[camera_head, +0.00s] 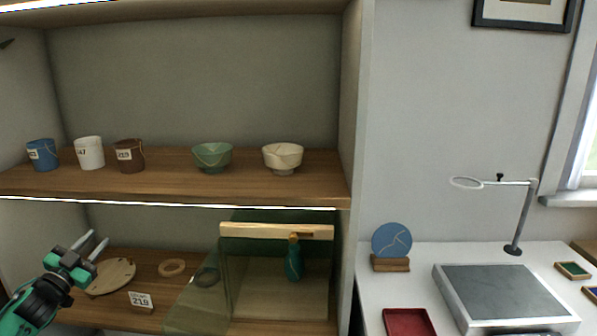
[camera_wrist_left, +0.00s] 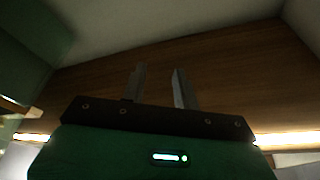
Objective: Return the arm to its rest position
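My left gripper (camera_head: 92,244) is at the lower left of the head view, in front of the lower shelf, near a round wooden disc (camera_head: 112,275). Its two fingers stand apart with nothing between them. In the left wrist view the same two fingers (camera_wrist_left: 158,88) are apart and empty, with a brown wooden surface beyond them. My right gripper is not in view.
The upper shelf (camera_head: 180,182) holds several cups and two bowls (camera_head: 212,156). The lower shelf has rings (camera_head: 172,267), a number card (camera_head: 140,301) and a clear case with a wooden top bar (camera_head: 276,231) and a green bottle (camera_head: 293,262). A white table (camera_head: 430,256) stands right.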

